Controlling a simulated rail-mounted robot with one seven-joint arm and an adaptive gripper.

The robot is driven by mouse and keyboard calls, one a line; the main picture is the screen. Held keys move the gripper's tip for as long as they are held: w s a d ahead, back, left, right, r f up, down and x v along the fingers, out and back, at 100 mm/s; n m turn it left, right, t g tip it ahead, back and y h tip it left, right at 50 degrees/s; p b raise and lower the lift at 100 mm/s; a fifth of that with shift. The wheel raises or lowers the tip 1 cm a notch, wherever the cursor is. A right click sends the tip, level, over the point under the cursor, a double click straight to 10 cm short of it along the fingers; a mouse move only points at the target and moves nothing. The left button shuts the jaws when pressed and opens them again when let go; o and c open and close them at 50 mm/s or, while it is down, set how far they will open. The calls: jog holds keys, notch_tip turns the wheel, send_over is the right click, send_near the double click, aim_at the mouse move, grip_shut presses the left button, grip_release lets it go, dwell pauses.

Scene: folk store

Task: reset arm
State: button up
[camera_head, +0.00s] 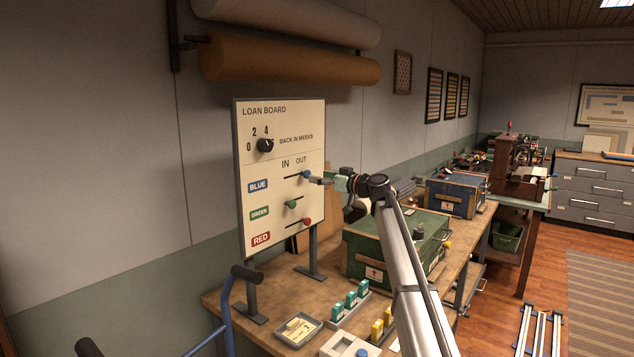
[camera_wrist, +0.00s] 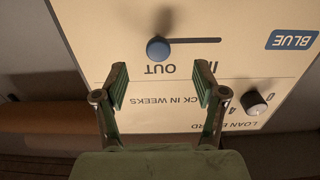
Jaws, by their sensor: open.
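The loan board (camera_head: 270,185) stands upright on the workbench, with a dial and slider rows for blue, green and red. The blue slider knob (camera_head: 306,174) is at the OUT end of its slot. My gripper (camera_head: 318,178) is in front of the board, close to this knob. In the wrist view the board appears upside down, and my gripper (camera_wrist: 161,78) is open with nothing between its fingers. The blue knob (camera_wrist: 158,49) shows just beyond the fingertips, in line with the gap; contact is not visible. The black dial (camera_wrist: 254,102) is right of the fingers.
A green box (camera_head: 385,250) stands on the workbench (camera_head: 228,312) beneath my arm, with a blue box (camera_head: 455,198) farther back. Small green blocks (camera_head: 350,299) and a tray (camera_head: 298,329) lie at the front. Fabric rolls (camera_head: 290,62) hang on the wall above the board.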

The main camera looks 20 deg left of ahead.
jog(key=b+v, duration=0.1)
jog(key=v, duration=0.2)
jog(key=shift+s+d+b, duration=0.1)
jog(key=shift+d+b, duration=0.1)
jog(key=shift+b, duration=0.15)
